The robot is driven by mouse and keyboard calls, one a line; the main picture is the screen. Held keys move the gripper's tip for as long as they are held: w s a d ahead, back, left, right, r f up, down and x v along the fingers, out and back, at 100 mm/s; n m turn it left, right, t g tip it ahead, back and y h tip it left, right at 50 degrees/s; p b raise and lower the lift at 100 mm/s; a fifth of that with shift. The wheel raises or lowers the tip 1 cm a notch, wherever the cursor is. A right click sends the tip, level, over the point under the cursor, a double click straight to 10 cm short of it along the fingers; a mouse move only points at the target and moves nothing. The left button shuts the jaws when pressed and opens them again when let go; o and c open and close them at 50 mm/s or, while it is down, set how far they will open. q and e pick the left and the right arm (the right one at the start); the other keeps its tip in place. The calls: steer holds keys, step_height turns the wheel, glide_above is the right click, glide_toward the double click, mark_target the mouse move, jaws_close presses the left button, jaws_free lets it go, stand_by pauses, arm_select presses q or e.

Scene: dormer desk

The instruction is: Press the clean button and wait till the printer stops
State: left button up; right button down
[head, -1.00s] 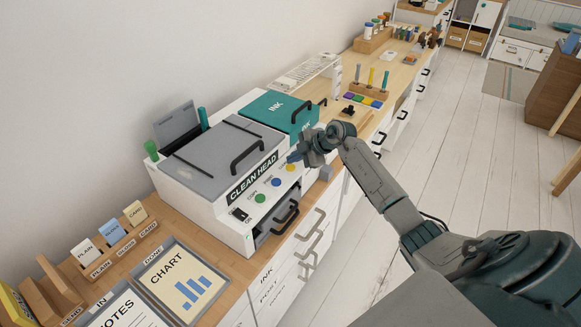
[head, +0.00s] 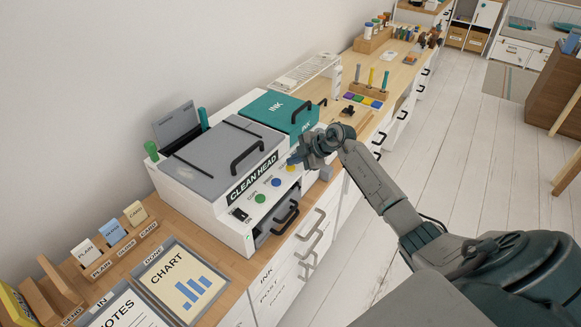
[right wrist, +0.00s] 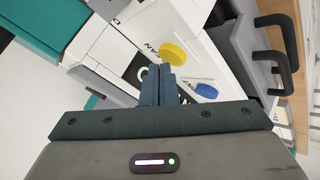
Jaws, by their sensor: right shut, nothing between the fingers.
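The printer (head: 225,160) stands on the desk with a dark display (head: 254,178) reading CLEAN HEAD. Its front panel has a yellow button (head: 291,168), a blue button (head: 276,182) and a green button (head: 260,198). In the right wrist view, the yellow button (right wrist: 178,52) sits beside a label ending in "AN", with the blue button (right wrist: 207,90) nearby. My right gripper (head: 293,160) is shut and empty, close to the yellow button. Its fingertips (right wrist: 158,72) appear just beside that button; I cannot tell whether they touch the panel. My left gripper is not in view.
A teal INK cover (head: 275,108) with a black handle adjoins the printer. A black-handled tray (head: 277,222) is below the buttons. A CHART sheet (head: 182,284) and a card rack (head: 113,240) lie nearer. Floor at right (head: 460,150) is clear.

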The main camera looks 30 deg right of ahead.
mark_target(294, 167)
steer(key=shift+f, duration=0.45)
stand_by(0.7)
steer(key=shift+r, duration=0.15)
steer(key=shift+r+p, duration=0.75)
steer(key=shift+p, duration=0.2)
step_height(294, 167, up, 5)
steer(key=p, duration=0.5)
stand_by(0.4)
